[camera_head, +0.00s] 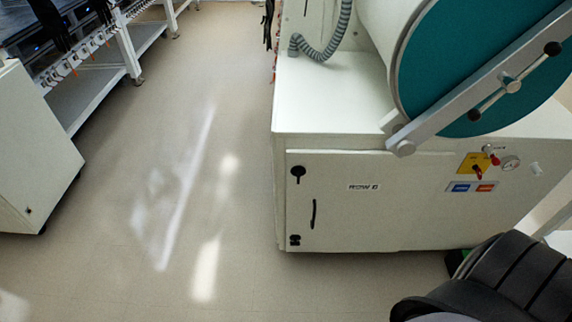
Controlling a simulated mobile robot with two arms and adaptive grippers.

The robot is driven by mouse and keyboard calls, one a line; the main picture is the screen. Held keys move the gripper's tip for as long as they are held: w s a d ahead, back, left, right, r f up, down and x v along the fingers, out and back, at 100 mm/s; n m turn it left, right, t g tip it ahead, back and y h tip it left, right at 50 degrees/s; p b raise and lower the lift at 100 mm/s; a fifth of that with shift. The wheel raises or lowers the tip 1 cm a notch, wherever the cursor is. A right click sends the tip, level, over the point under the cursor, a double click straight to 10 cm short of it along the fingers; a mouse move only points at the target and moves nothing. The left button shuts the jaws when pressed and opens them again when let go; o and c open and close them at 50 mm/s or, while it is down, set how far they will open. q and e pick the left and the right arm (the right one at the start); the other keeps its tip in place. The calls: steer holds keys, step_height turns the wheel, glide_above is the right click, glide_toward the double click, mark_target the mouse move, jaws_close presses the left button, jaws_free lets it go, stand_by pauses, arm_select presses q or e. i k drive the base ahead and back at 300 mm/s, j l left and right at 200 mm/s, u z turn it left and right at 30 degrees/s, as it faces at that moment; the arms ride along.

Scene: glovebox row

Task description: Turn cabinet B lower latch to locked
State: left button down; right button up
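A white cabinet (400,220) stands at the right, with a small label (363,187) that seems to read "ROW" and a character I cannot make out for sure. Its front door has an upper black round latch (298,173) at the top left, a vertical black handle (313,213) and a small lower black latch (295,240) near the bottom left corner. The lower latch is too small to tell its turn position. I cannot tell whether this is cabinet B. Neither of my grippers is in view.
A large teal round door (470,70) with a grey bar stands above the cabinet. A yellow panel (473,164) with red knobs and a gauge (510,163) are at its right. A white cabinet (30,150) and a bench (85,100) stand left. The floor (180,190) between is clear.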

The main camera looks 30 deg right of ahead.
mark_target(295, 238)
steer(key=z, duration=1.05)
